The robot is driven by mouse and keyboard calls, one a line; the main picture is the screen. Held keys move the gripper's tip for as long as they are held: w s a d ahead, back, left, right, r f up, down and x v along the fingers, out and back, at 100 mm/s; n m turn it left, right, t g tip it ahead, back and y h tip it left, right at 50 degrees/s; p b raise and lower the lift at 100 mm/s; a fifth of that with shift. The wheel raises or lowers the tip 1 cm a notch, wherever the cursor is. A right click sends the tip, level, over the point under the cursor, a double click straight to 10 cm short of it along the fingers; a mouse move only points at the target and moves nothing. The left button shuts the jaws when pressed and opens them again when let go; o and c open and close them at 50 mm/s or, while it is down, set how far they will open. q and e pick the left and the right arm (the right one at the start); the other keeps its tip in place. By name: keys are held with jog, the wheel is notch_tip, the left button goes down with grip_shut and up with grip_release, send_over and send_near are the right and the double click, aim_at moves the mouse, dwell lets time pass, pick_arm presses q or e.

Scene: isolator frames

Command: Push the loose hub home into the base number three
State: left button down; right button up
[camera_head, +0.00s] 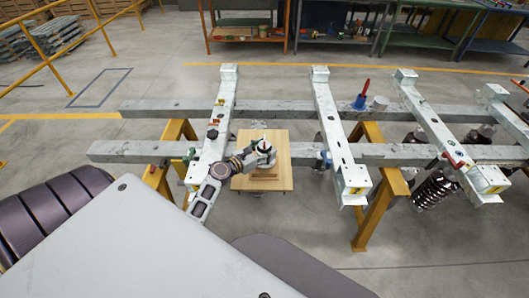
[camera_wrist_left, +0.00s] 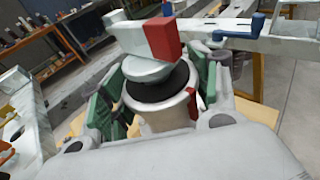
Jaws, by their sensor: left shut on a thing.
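My left gripper (camera_head: 262,154) is over the pale wooden board (camera_head: 281,180). It also shows in the left wrist view (camera_wrist_left: 160,95), its green-padded fingers on both sides of a cream round piece with a black ring, which I take for the loose hub (camera_wrist_left: 165,115). A grey-green disc with a red-and-white block (camera_wrist_left: 160,38) sits tilted at the ring's far side. I cannot tell how these parts join. In the head view the gripper mostly hides the piece. Which base is number three cannot be told. My right gripper is not in view.
Long grey beams (camera_head: 270,107) on yellow trestles (camera_head: 372,205) carry white crossbars (camera_head: 335,125). A blue piece with a red handle (camera_head: 361,101) and a grey cylinder (camera_head: 380,103) stand on the far beam. Dark coil springs (camera_head: 435,190) are at the right.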

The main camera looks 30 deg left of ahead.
pick_arm(q)
notch_tip(320, 180, up, 6)
jog(key=shift+w+p, duration=0.1)
jog(key=shift+p, duration=0.7)
jog(key=shift+r, duration=0.95)
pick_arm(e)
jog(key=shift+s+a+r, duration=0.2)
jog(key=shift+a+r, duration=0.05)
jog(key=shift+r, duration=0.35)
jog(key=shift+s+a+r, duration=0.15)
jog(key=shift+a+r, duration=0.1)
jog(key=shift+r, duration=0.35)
pick_arm(q)
jog(key=shift+r, duration=0.15)
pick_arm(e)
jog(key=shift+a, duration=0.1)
